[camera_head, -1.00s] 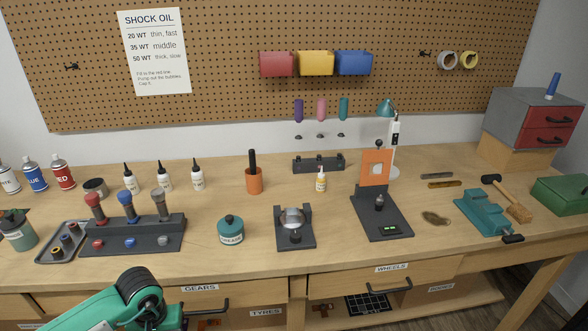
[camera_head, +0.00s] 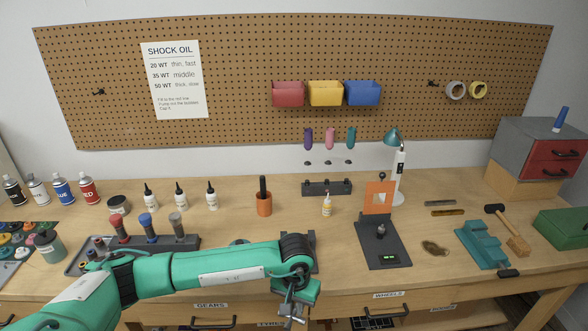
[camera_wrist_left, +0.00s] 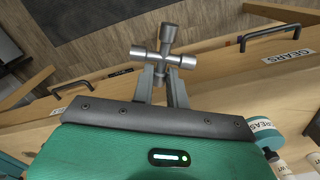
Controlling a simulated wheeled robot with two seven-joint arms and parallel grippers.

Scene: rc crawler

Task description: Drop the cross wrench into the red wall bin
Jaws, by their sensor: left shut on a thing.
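My left gripper (camera_wrist_left: 166,82) is shut on the silver cross wrench (camera_wrist_left: 165,55), which sits between its fingertips in the left wrist view. In the head view my left gripper (camera_head: 288,303) hangs in front of the workbench's front edge, with the cross wrench (camera_head: 293,319) small at its tip. The red wall bin (camera_head: 288,95) is mounted on the pegboard, well above and behind the gripper. My right gripper is not in view.
A yellow bin (camera_head: 326,94) and a blue bin (camera_head: 362,93) hang right of the red one. On the bench (camera_head: 450,270) are an orange cup (camera_head: 264,203), a teal lamp (camera_head: 396,150) and a screwdriver rack (camera_head: 190,243). Drawers with handles (camera_head: 388,313) line the front.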

